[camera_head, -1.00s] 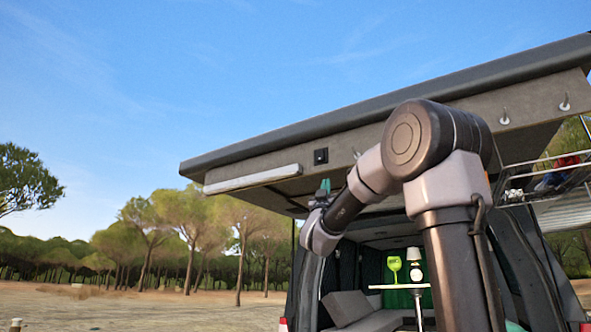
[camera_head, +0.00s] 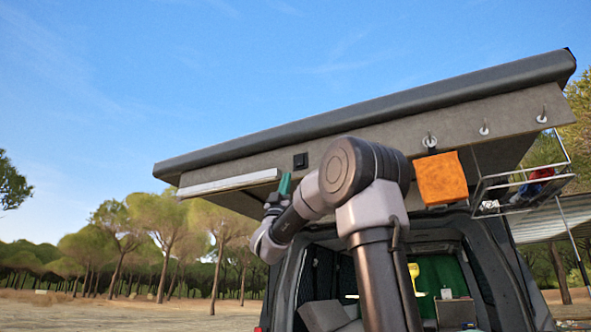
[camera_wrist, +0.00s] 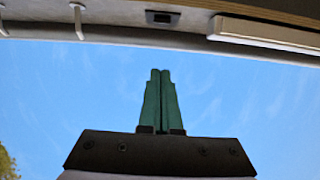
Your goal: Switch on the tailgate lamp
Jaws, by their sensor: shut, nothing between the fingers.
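The tailgate lamp is a long pale bar (camera_head: 229,184) on the underside edge of the raised tailgate, at its left end; it is not visibly lit. A small black switch box (camera_head: 300,161) sits just right of the lamp. In the wrist view the switch (camera_wrist: 160,17) is at top centre and the lamp (camera_wrist: 265,35) at top right. My gripper (camera_head: 285,184) has green fingers pointing up, below the switch and apart from it. In the wrist view the fingers (camera_wrist: 160,75) are together and empty, with sky between their tips and the tailgate.
A wire basket (camera_head: 520,190) holding items hangs at the right. Inside the van are a bench and a small table with a yellow object (camera_head: 414,272). Open air lies left of the gripper.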

